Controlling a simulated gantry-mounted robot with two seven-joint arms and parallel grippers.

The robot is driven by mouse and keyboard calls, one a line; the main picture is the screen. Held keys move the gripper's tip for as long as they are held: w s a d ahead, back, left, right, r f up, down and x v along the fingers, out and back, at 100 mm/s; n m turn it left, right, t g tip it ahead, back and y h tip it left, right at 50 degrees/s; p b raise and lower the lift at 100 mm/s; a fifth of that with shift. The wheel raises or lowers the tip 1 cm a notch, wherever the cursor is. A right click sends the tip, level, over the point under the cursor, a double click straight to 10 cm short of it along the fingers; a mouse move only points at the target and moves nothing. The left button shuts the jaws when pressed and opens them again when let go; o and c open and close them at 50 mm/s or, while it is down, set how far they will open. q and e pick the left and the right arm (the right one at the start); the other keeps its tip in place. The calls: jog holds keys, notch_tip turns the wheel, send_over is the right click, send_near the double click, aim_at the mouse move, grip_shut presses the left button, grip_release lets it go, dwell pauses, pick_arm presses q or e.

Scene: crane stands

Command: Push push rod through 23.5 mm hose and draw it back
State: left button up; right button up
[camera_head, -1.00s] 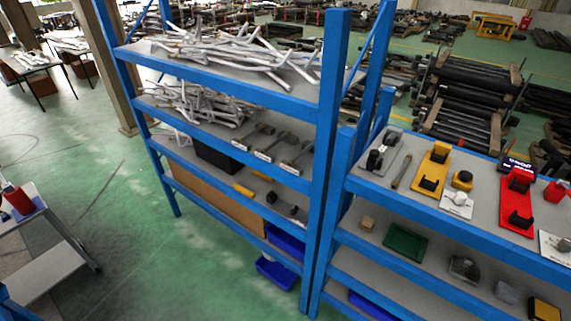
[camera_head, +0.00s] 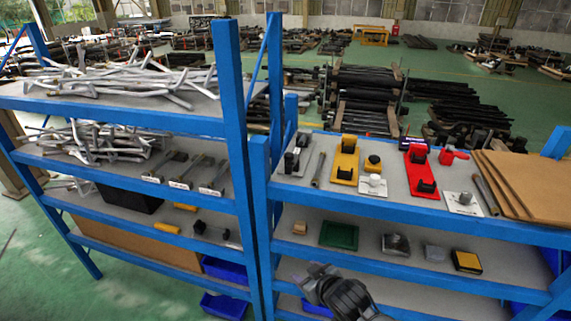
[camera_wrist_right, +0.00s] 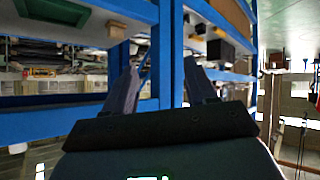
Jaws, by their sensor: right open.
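Several bent grey hoses (camera_head: 120,85) lie in a heap on the top shelf of the left rack, and more hoses (camera_head: 90,140) lie on the shelf below. I cannot tell which is the 23.5 mm one. A thin dark rod (camera_head: 318,169) lies on the right rack's top shelf. Another rod (camera_head: 486,194) lies farther right, beside brown boards; I cannot tell which is the push rod. My right gripper (camera_head: 314,280) is low in front of the right rack, open and empty. Its two fingers (camera_wrist_right: 162,78) show apart in the wrist view. My left gripper is not in view.
Yellow (camera_head: 345,160) and red (camera_head: 420,170) fixtures stand on the right rack's top shelf. A green tray (camera_head: 339,235) sits on the shelf below. Blue posts (camera_head: 232,150) stand between the racks. Brown boards (camera_head: 525,180) lie at the right end.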

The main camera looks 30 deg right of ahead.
jog(key=w+d+r+t+b, duration=0.25)
jog(key=w+d+r, duration=0.35)
jog(key=w, duration=0.4)
jog(key=m+t, duration=0.2)
jog(key=t, duration=0.3)
send_near(291, 159)
jog(key=w, duration=0.4)
jog(key=w+p, duration=0.1)
jog(key=w, duration=0.4)
jog(key=shift+w+d, duration=0.3)
jog(key=shift+d, duration=0.1)
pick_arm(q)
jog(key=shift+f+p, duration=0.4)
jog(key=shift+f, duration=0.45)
pick_arm(e)
jog(key=shift+w+f, duration=0.1)
jog(key=shift+w, duration=0.85)
jog(key=shift+c, duration=0.3)
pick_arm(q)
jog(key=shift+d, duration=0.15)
pick_arm(e)
grip_shut()
